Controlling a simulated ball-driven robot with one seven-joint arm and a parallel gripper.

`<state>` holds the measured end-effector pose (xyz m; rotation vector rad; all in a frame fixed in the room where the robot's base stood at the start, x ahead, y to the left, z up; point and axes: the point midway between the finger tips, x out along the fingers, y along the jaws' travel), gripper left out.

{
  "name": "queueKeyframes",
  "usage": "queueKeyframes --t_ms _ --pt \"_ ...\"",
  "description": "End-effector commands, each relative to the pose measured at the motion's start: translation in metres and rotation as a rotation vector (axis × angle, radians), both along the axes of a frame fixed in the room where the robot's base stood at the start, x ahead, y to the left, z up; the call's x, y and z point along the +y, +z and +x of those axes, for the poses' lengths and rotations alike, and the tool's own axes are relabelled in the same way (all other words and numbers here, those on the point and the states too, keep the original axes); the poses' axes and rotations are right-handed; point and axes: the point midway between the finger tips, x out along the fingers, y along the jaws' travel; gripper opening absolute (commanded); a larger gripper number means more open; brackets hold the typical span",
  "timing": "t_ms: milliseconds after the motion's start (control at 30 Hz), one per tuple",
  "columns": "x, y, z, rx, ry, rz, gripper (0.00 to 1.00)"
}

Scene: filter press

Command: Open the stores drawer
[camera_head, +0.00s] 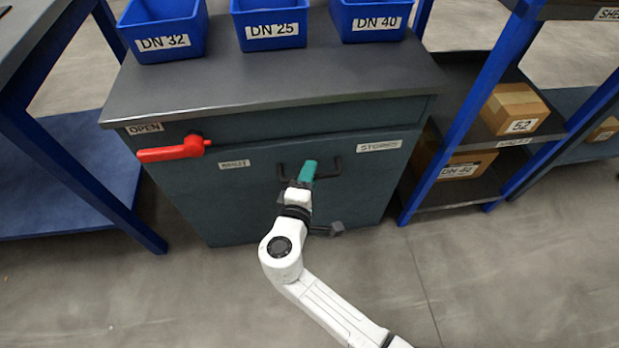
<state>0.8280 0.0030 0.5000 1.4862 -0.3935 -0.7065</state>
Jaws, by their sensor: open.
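The stores drawer (350,185) is the dark grey-blue front of the cabinet, with a "STORES" label (379,147) at its upper right. It looks shut, flush with the cabinet. A dark bar handle (334,167) sits at the middle of its upper part. My gripper (308,170), with a teal finger on top, is at the handle and hides its middle. It is open. I cannot tell whether the fingers straddle the bar or touch it.
A red lever (174,149) sticks out at the cabinet's left under an "OPEN" label (145,128). Blue bins (275,31) stand on the cabinet top (270,80). A shelf rack with boxes (515,108) is at right, a blue-legged table at left. The floor in front is clear.

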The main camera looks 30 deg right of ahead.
Motion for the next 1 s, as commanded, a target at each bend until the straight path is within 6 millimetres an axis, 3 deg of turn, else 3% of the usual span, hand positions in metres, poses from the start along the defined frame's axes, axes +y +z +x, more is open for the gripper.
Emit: queueKeyframes --t_ms 267,733,1000 --pt "-0.0012 -0.0001 0.0012 0.000 0.000 0.000 0.42" --pt "-0.0010 -0.0003 0.0011 0.000 0.000 0.000 0.00" --pt "-0.0010 -0.0004 0.0009 0.001 0.000 0.000 0.00"
